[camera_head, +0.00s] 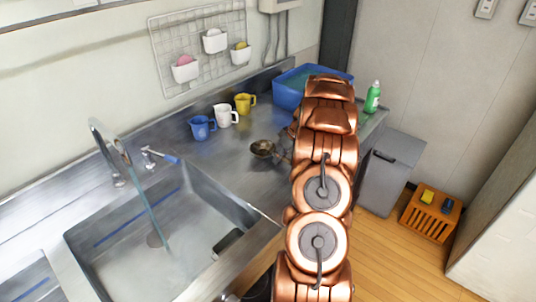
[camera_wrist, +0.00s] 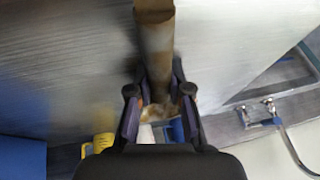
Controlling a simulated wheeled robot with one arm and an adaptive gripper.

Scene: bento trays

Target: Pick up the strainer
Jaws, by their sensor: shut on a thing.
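The strainer (camera_head: 262,149) is a small dark, brassy round bowl on or just over the steel counter, right of the sink. My copper arm hides part of the area to its right. My gripper (camera_wrist: 158,75) is shut on a long brown, blurred piece of the strainer (camera_wrist: 156,45) in the wrist view, which runs up between the two dark fingers. In the head view my gripper is mostly hidden behind my arm, beside the bowl. I cannot tell whether the strainer is clear of the counter.
Blue (camera_head: 201,128), white (camera_head: 225,116) and yellow (camera_head: 244,103) cups stand behind the strainer. A blue tub (camera_head: 290,92) and green bottle (camera_head: 372,97) are at the far end. The sink (camera_head: 160,240) with running water lies left. Bare counter surrounds the strainer's left side.

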